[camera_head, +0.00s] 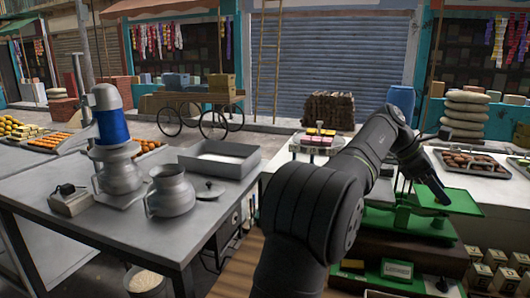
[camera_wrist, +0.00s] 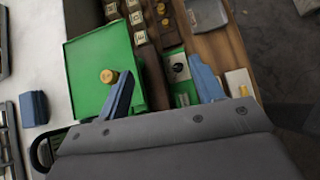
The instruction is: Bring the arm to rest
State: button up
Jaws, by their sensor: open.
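My arm reaches from the bottom middle of the head view over the right-hand stall. My gripper (camera_head: 438,190) points down toward the green plate (camera_head: 468,202) of a balance scale. In the wrist view my gripper (camera_wrist: 162,88) has its two blue-grey fingers spread apart, with nothing held between them. The left finger is over the green plate (camera_wrist: 85,50), close to a small brass weight (camera_wrist: 108,77) on it. I cannot tell whether that finger touches the weight or the plate.
On the left metal table are a blue-topped machine (camera_head: 112,130), a metal can (camera_head: 170,192), a lid (camera_head: 208,190) and a shallow tray (camera_head: 220,157). A tray of brown goods (camera_head: 470,162) lies behind the scale. Several lettered blocks (camera_head: 480,276) stand at the lower right.

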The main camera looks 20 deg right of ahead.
jog(key=w+a+r, duration=0.1)
jog(key=w+r, duration=0.2)
jog(key=w, duration=0.8)
jog(key=shift+r, duration=0.1)
